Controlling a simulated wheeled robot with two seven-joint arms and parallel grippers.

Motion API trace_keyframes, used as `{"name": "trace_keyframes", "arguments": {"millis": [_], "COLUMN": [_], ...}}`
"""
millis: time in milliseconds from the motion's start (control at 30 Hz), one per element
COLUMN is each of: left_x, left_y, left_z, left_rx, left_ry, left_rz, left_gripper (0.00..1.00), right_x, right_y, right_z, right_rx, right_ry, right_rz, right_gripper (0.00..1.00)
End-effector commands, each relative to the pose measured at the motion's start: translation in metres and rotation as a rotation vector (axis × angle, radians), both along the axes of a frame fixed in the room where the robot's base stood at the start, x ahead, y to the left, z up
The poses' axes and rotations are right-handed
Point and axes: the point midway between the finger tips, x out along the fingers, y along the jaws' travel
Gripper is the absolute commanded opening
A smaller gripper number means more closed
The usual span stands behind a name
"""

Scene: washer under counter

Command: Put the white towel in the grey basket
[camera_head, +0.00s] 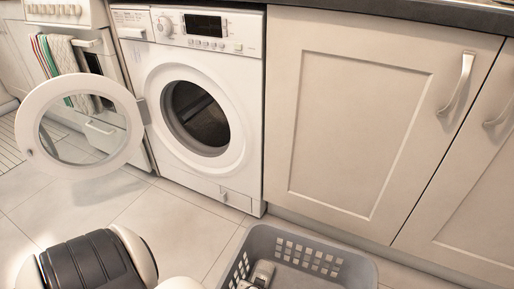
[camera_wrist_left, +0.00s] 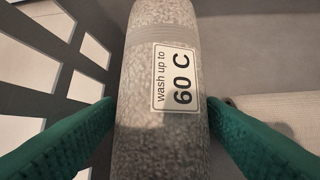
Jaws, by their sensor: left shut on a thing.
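The grey basket (camera_head: 318,262) stands on the floor at the bottom of the head view, with its front part cut off. My left gripper (camera_head: 262,272) reaches inside it, near its left wall. In the left wrist view, the green fingers of my left gripper (camera_wrist_left: 160,112) are shut on a rolled towel (camera_wrist_left: 160,140), pale grey-white in the shade, with a "wash up to 60 C" label. The slotted basket wall (camera_wrist_left: 60,85) is left of the towel. I cannot tell whether the towel touches the basket floor. My right gripper is not in view.
A white washer (camera_head: 200,100) stands behind, its round door (camera_head: 45,160) swung open to the left. Closed cabinets (camera_head: 355,120) are behind the basket. Striped towels (camera_head: 65,65) hang on the oven at far left.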

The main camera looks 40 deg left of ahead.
Motion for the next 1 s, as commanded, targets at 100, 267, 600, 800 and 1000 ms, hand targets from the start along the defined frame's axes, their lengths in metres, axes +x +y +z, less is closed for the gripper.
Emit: {"name": "trace_keyframes", "arguments": {"millis": [100,267,600,800,1000], "left_x": [0.001,0.001,0.0,-0.003,-0.018], "left_y": [0.0,0.0,0.0,-0.002,-0.014], "left_z": [0.002,0.0,-0.003,0.009,0.041], "left_rx": [0.0,0.0,0.0,-0.002,-0.003], "left_ry": [-0.002,-0.002,0.0,0.0,-0.001], "left_rz": [-0.001,-0.001,0.0,0.0,0.002], "left_gripper": [0.34,0.34,0.73,0.73,0.73], "right_x": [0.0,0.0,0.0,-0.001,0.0], "right_y": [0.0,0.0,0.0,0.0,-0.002], "right_z": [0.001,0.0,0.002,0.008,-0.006], "right_rx": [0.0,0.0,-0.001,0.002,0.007], "right_ry": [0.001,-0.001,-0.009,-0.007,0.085], "right_rz": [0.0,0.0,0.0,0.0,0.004], "right_gripper": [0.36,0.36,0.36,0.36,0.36]}}
